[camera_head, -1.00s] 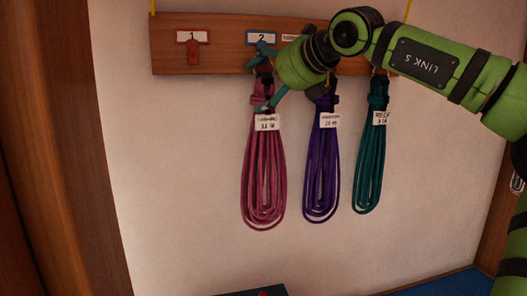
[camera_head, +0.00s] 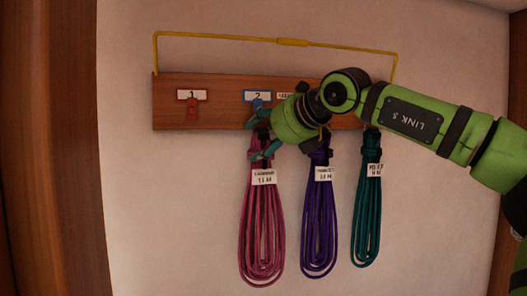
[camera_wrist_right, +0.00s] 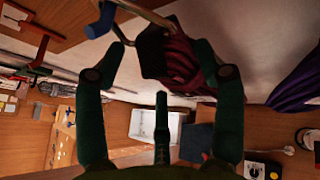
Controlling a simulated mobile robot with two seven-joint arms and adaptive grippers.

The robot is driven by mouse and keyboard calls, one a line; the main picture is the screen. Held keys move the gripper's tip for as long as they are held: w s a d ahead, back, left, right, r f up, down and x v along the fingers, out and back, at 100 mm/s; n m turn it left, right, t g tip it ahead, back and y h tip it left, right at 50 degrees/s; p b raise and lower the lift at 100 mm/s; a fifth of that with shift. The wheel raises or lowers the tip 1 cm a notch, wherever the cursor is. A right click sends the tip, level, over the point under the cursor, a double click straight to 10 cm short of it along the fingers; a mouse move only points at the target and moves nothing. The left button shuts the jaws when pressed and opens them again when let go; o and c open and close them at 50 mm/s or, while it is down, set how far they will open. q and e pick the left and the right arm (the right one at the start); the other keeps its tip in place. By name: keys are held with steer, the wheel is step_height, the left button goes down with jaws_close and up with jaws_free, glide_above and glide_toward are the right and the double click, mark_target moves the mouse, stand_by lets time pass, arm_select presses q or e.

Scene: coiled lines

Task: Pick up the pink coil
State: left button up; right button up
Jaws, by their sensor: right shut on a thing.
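The pink coil (camera_head: 262,225) hangs below the blue hook 2 (camera_head: 258,108) on the wooden board, a white tag near its top. My right gripper (camera_head: 262,144) comes from the right with its teal fingers around the coil's dark top, just under the hook, and is shut on it. In the right wrist view, the dark top and pink strands of the coil (camera_wrist_right: 183,62) lie between the fingers (camera_wrist_right: 162,45). Whether the coil's loop still rests on the hook cannot be told. My left gripper is not in view.
A purple coil (camera_head: 319,225) and a teal coil (camera_head: 367,220) hang close to the right. The red hook 1 (camera_head: 192,108) is empty on the board (camera_head: 222,118). A yellow bar (camera_head: 292,42) runs above the board. The wall to the left is clear.

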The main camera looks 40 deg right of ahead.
steer(key=shift+w+d+r, duration=0.15)
steer(key=shift+w+r, duration=0.05)
steer(key=shift+r, duration=0.15)
steer(key=shift+s+a+b, duration=0.2)
steer(key=shift+s+b, duration=0.1)
steer(key=shift+b, duration=0.25)
steer(key=s+a+b, duration=0.3)
steer(key=s+a, duration=0.1)
steer(key=s, duration=0.3)
steer(key=s+a+b, duration=0.4)
steer(key=s, duration=0.4)
steer(key=shift+s+a+r+b, duration=0.15)
steer(key=shift+a+r+b, duration=0.05)
steer(key=shift+b, duration=0.1)
